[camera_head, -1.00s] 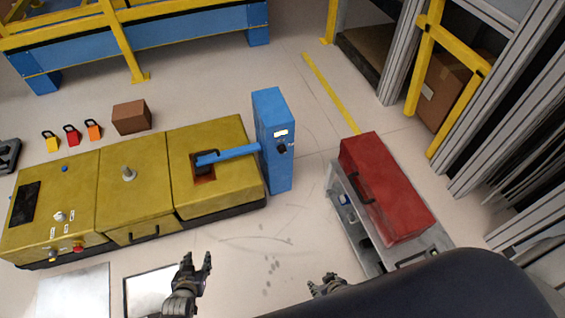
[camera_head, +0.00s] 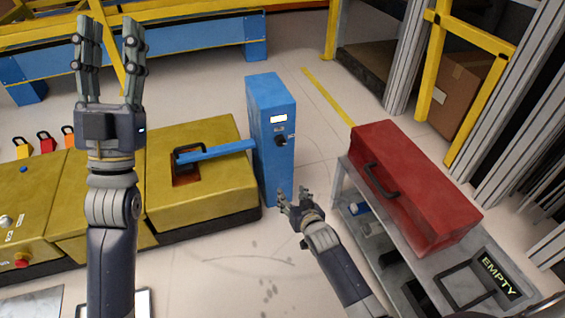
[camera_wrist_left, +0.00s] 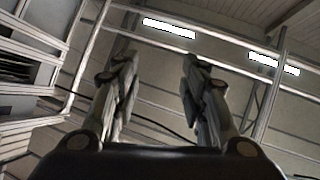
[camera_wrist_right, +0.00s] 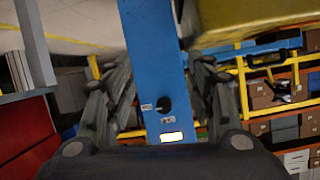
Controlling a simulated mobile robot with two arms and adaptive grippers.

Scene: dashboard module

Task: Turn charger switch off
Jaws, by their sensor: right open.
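The blue charger box (camera_head: 271,130) stands upright at the right end of the yellow machine, with a lit display (camera_head: 279,118) on its front. Its black rotary switch (camera_head: 281,140) sits below the display; I cannot tell which position it is in. In the right wrist view the charger (camera_wrist_right: 150,60) and its black switch (camera_wrist_right: 164,104) show between my fingers. My right gripper (camera_head: 292,194) is open and empty, below and in front of the charger, apart from the switch. My left gripper (camera_head: 110,45) is raised high at the left, open and empty; its wrist view (camera_wrist_left: 160,85) shows only ceiling and walls between the fingers.
A blue arm with a black handle (camera_head: 190,154) reaches from the charger over the yellow machine (camera_head: 215,195). A red toolbox (camera_head: 420,190) rests on a grey cart (camera_head: 345,190) to the right. Coloured padlocks (camera_head: 46,142) lie behind the machine. Floor before the charger is clear.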

